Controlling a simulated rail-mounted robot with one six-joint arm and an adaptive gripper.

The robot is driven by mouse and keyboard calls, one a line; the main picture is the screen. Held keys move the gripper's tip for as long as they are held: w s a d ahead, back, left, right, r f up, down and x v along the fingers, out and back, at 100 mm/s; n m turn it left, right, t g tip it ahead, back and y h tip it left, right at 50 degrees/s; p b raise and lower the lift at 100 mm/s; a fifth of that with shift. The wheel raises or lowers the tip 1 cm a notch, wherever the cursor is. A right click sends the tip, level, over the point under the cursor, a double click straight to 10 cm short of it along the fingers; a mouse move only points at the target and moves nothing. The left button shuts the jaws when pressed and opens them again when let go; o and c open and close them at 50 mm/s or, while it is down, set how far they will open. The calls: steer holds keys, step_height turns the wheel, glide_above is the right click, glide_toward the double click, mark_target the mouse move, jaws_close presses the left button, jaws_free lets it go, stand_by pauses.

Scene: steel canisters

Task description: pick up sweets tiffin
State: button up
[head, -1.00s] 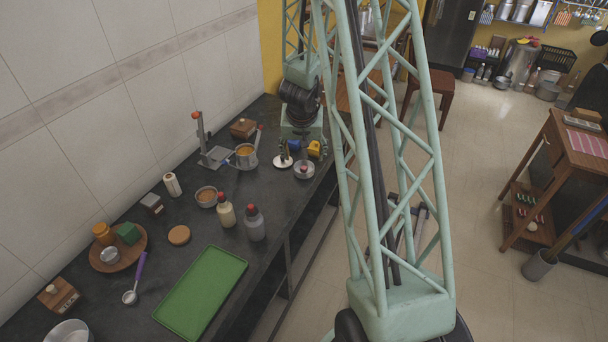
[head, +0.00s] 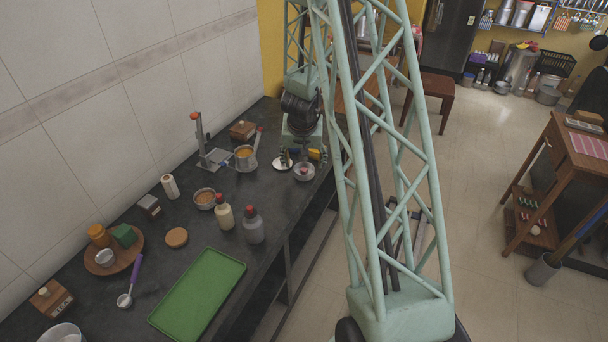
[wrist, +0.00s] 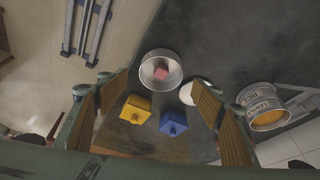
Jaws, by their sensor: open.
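A round, shallow steel container (wrist: 162,69) with a small pink-red piece in its middle looks like the sweets tiffin; no label on it is readable. It also shows in the head view (head: 304,172) at the far end of the dark counter. My gripper (wrist: 160,80) is open and empty. In the wrist view the container lies ahead between its two wood-toned fingers, not touching them as far as I can tell. In the head view my gripper (head: 303,153) hangs over the counter just behind the container, its fingers small and partly hidden.
A yellow knobbed box (wrist: 135,109) and a blue one (wrist: 174,120) stand close beside the container, between the fingers' lines. A pale disc (wrist: 195,91) lies at its right. A labelled pot with orange contents (wrist: 262,106) is further right. The counter edge is close by.

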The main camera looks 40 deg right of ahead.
mark_target(304, 169)
steer(key=shift+f, duration=0.2)
steer(key=shift+b+x, duration=1.1)
steer(key=shift+x, duration=0.4)
steer(key=shift+b+x, duration=0.45)
steer(key=shift+x, duration=0.5)
steer(key=shift+a, duration=0.1)
steer(key=c, duration=0.9)
steer(key=shift+c, duration=0.2)
